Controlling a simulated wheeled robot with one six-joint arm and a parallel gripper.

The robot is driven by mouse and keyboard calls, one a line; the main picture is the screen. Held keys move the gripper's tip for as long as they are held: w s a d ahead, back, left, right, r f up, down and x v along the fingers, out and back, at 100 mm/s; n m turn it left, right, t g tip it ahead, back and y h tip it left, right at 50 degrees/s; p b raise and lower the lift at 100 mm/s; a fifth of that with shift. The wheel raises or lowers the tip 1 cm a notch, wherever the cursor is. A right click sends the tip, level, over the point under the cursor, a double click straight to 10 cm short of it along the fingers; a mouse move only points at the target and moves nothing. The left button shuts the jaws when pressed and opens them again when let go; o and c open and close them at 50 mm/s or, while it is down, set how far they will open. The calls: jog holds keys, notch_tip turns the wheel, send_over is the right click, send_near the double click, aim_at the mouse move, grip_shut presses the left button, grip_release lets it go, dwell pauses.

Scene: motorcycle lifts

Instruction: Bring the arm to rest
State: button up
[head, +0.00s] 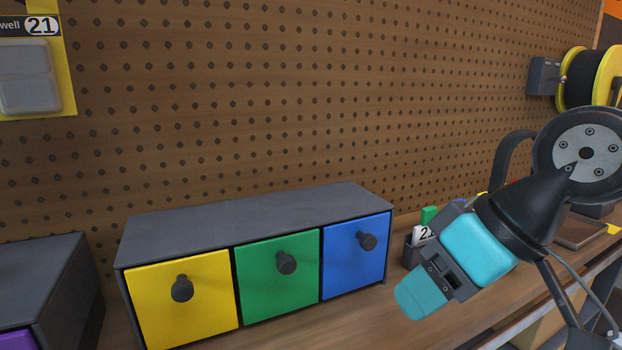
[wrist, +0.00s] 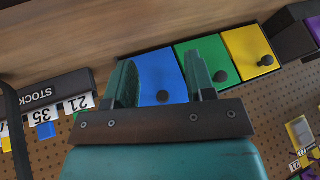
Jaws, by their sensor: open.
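My gripper (head: 425,297) hangs at the right in the head view, a teal body on my black arm, tilted down and to the left. It is to the right of the drawer box and touches nothing that I can see. In the wrist view my gripper (wrist: 160,85) shows two teal fingers spread apart with nothing between them. Beyond the fingers are the blue drawer (wrist: 156,76) and the green drawer (wrist: 208,62).
A grey drawer box (head: 260,220) with yellow, green and blue drawers, all shut, stands on the wooden bench (head: 365,318). A small dark holder (head: 411,254) with cards stands beside my gripper. A pegboard wall (head: 300,100) rises behind. A yellow reel (head: 572,78) hangs at right.

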jog(key=s+d+f+g+h, duration=0.1)
jog(key=s+d+f+g, duration=0.15)
jog(key=s+f, duration=0.35)
notch_tip(320, 180, up, 18)
jog(key=s+p, duration=0.1)
jog(key=p, duration=1.5)
jog(key=shift+s+h+p, duration=0.25)
jog(key=shift+h+p, duration=0.05)
jog(key=shift+p, duration=0.1)
jog(key=shift+g, duration=0.25)
